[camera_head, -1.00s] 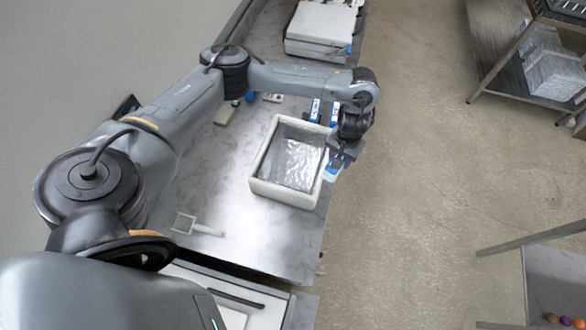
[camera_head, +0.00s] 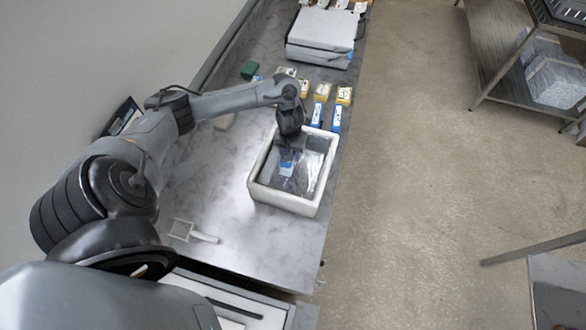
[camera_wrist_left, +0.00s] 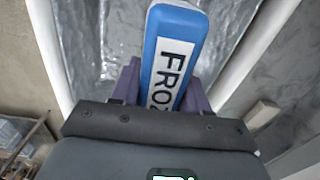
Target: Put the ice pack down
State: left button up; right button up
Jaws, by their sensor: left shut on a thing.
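My left gripper (camera_head: 291,150) is shut on a blue ice pack (camera_head: 287,167) with a white label. I cannot tell whether the ice pack touches the foil. The foil (camera_wrist_left: 115,35) also shows around it in the left wrist view. My right gripper is not in view.
The box stands on a marbled counter (camera_head: 240,240). Behind it lie blue packs (camera_head: 336,117) and yellow-topped packs (camera_head: 322,91). A white case (camera_head: 320,45) stands at the back.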

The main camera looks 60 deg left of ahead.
pick_arm(q)
jog(key=shift+f+b, duration=0.35)
jog(key=shift+f, duration=3.7)
jog(key=shift+f, duration=0.15)
jog(key=o, duration=1.3)
notch_tip(320, 180, up, 12)
jog(key=p, duration=0.3)
